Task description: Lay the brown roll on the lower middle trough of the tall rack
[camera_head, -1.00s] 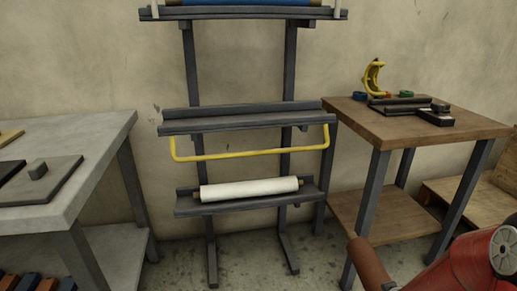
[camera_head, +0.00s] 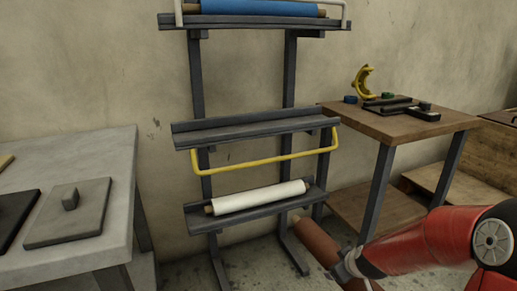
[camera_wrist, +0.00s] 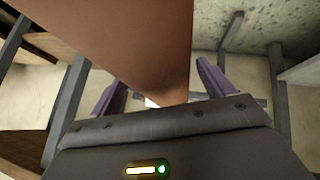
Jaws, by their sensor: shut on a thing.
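The brown roll (camera_head: 317,243) is held at the lower right in the head view, tilted and in front of the rack's right foot. My gripper (camera_head: 345,266) is shut on it, and its purple fingers (camera_wrist: 160,88) lie either side of the roll (camera_wrist: 130,40) in the wrist view. The tall rack (camera_head: 197,75) stands against the wall. Its trough in the middle of the view (camera_head: 255,127) is empty, with a yellow bar (camera_head: 265,161) hanging below its front. The trough below (camera_head: 260,214) holds a white roll (camera_head: 260,197). The top visible trough (camera_head: 255,22) holds a blue roll (camera_head: 258,8).
A grey table (camera_head: 100,150) with flat plates stands at the left. A wooden-topped table (camera_head: 400,122) with a yellow curved piece (camera_head: 362,81) and dark parts stands right of the rack. A low wooden piece (camera_head: 470,160) is at the far right.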

